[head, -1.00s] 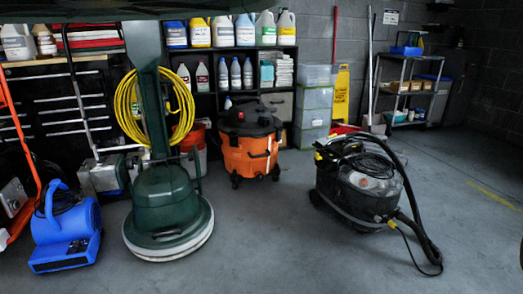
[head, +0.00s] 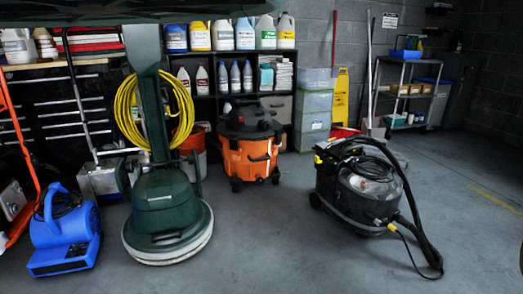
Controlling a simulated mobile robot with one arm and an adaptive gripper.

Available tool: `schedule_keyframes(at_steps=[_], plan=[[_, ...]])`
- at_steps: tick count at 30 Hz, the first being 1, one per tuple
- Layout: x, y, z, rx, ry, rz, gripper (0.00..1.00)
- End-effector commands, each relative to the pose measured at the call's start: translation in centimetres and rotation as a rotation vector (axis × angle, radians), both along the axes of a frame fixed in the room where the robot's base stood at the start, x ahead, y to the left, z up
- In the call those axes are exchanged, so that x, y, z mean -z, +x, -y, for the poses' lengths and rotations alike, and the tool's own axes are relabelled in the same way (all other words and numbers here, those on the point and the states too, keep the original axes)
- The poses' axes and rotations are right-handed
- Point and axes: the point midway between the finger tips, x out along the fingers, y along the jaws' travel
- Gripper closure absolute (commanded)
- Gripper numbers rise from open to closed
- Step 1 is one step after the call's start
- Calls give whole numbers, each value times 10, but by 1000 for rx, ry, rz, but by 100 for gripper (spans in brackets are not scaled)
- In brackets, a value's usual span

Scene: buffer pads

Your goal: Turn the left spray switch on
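My gripper is not in view. I cannot make out a spray switch in the head view. A black machine (head: 345,210) with a thick hose and a small yellow part stands on the floor right of centre. A green floor polisher (head: 168,205) with a round pale-edged base stands left of centre, its column rising to the top of the picture. A coiled yellow cord (head: 125,108) hangs on it. A dark flat shape (head: 120,10) crosses the top edge, and I cannot tell what it is. Any switches on these machines are too small or hidden to tell.
An orange and black vacuum (head: 248,158) stands at the middle back. A blue blower (head: 65,232) sits at the left. Shelves with bottles (head: 245,33), stacked bins (head: 313,110) and a metal cart (head: 408,90) line the back. The grey floor (head: 475,225) is clear at the right.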

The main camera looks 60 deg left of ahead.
Motion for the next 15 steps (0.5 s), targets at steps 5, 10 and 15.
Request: schedule_keyframes(at_steps=[5,10,15], plan=[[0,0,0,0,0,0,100],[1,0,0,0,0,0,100],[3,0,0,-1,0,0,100]])
